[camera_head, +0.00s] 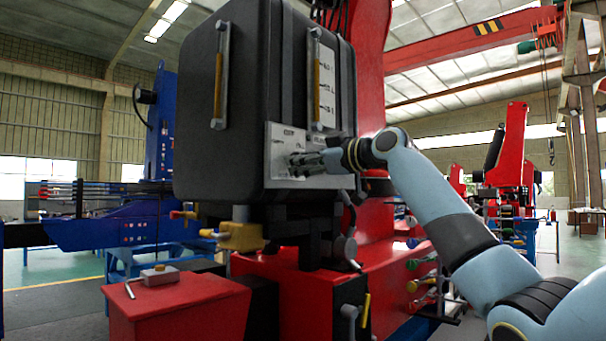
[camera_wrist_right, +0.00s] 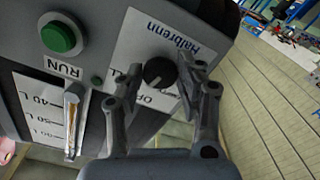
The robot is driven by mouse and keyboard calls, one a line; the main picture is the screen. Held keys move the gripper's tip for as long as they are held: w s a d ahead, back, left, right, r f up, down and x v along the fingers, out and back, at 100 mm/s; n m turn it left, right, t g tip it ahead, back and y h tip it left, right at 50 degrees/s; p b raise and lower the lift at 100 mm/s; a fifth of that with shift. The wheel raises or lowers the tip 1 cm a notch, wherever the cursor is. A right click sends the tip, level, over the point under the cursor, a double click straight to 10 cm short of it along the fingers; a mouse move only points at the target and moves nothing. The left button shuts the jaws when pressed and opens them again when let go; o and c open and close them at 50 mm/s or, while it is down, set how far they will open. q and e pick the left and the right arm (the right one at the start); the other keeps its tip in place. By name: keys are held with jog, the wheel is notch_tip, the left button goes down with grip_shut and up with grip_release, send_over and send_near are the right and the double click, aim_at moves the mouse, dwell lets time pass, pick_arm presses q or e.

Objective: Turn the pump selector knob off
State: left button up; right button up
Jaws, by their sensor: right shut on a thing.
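The pump selector knob (camera_wrist_right: 158,72) is a round dark knob on a light panel plate, seen in the right wrist view between my right gripper's fingers. My right gripper (camera_wrist_right: 157,84) is shut on it. Lettering beside the knob is partly hidden by a finger, so I cannot read the knob's setting for sure. In the head view my right gripper (camera_head: 304,163) is at the light panel plate (camera_head: 287,135) on the lower part of the dark tank, and the knob is hidden there. My left gripper is not in view.
The dark grey tank (camera_head: 243,110) carries yellow level gauges. A green RUN button (camera_wrist_right: 61,37) sits near the knob in the wrist view. Below the tank are a yellow valve (camera_head: 240,236) and a red box (camera_head: 180,310) with a small grey control unit on top.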

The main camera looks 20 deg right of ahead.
jog(key=shift+n+b, duration=0.85)
jog(key=shift+n, duration=0.55)
jog(key=o, duration=1.1)
jog(key=shift+s, duration=0.1)
jog(key=shift+v, duration=5.95)
